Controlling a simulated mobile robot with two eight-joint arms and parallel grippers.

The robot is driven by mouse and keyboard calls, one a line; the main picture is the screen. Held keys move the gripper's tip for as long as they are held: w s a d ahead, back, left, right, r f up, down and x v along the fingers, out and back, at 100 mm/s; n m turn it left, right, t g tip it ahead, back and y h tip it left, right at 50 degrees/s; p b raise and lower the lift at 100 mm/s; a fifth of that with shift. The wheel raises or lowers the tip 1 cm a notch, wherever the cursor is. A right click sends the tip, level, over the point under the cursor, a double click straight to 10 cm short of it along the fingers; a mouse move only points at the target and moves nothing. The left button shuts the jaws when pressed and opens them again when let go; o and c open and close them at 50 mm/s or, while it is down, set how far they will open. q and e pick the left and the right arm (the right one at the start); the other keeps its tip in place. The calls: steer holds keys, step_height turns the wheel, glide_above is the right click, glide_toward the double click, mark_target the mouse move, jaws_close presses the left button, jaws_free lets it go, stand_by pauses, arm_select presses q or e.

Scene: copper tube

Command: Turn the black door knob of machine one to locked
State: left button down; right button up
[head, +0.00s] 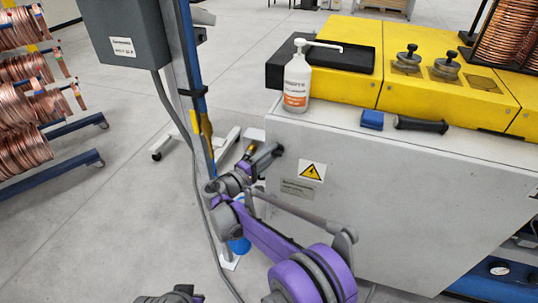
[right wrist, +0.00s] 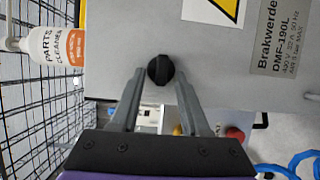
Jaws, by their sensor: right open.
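The black door knob (right wrist: 160,69) shows in the right wrist view on the grey-white cabinet of the machine (head: 395,190). It is round, with a raised grip bar that runs up and down in that picture. My right gripper (right wrist: 160,77) is open, one finger either side of the knob, with gaps showing. I cannot tell how deep the fingertips reach. In the head view my right gripper (head: 268,152) is at the cabinet's left end, near the warning sign (head: 312,171), and the knob is mostly hidden. My left gripper is not clearly in view.
A blue post (head: 189,90) with a grey box (head: 125,35) stands close left of my right arm. Copper coils (head: 20,100) hang further left.

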steer(key=shift+w+d+f, duration=0.15)
steer(key=shift+w, duration=0.05)
steer(key=shift+s+a, duration=0.15)
steer(key=shift+a, duration=0.05)
steer(key=v, duration=1)
steer(key=shift+s+a+b, duration=0.15)
steer(key=shift+s+b, duration=0.2)
steer(key=shift+b, duration=0.05)
